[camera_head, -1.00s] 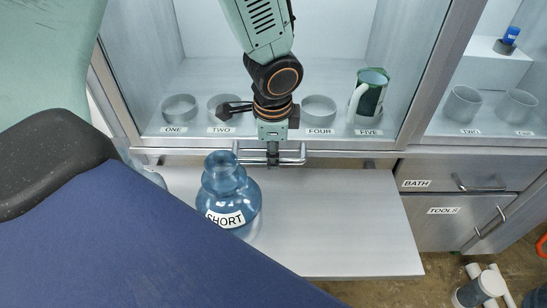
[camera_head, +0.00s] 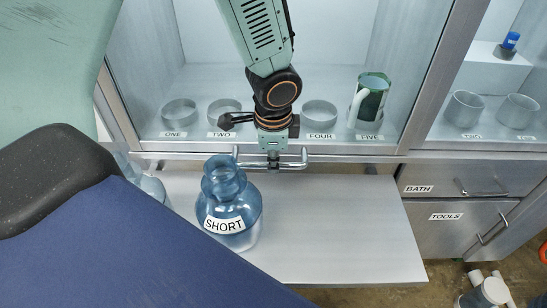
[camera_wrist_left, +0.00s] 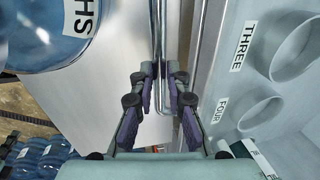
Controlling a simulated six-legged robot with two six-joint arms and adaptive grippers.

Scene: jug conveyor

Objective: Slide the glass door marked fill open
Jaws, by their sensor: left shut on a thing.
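My left gripper (camera_head: 272,159) is at the middle of a metal bar handle (camera_head: 294,165) on the lower edge of a glass-fronted cabinet. In the left wrist view its two dark pads (camera_wrist_left: 162,73) close around the bar handle (camera_wrist_left: 163,109). The glass door (camera_head: 318,72) looks closed across the front of the cabinet. No sign reading fill can be read in these views. My right gripper is not in view.
A blue jug labelled SHORT (camera_head: 228,205) stands on the white shelf (camera_head: 345,230) just below the handle. Drawers BATH (camera_head: 455,180) and TOOLS (camera_head: 462,225) are at right.

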